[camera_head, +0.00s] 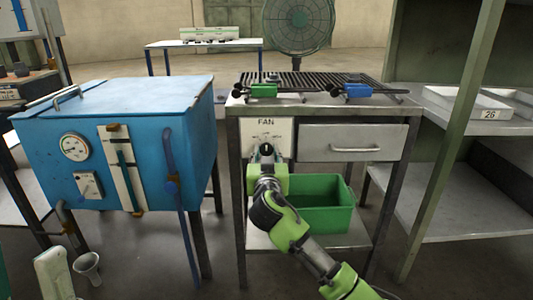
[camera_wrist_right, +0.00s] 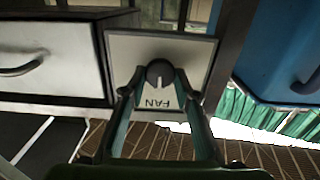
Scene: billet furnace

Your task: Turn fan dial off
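The fan dial is a dark round knob (camera_wrist_right: 160,72) with a white pointer line, on a pale panel (camera_head: 285,130) marked FAN. The wrist view shows the panel upside down; the pointer line lies toward the FAN lettering. My right gripper (camera_head: 266,157) is directly in front of the panel and covers part of the dial in the head view. In the wrist view its two fingers (camera_wrist_right: 159,80) stand on either side of the knob, apart, with a small gap at each side. My left gripper is not in view.
A drawer (camera_head: 325,143) with a handle is right of the panel, and a green bin (camera_head: 325,215) sits on the shelf below. A blue furnace box (camera_head: 115,110) stands left. A round fan (camera_head: 298,22) stands behind the grate-topped table. A green post (camera_head: 455,140) rises at right.

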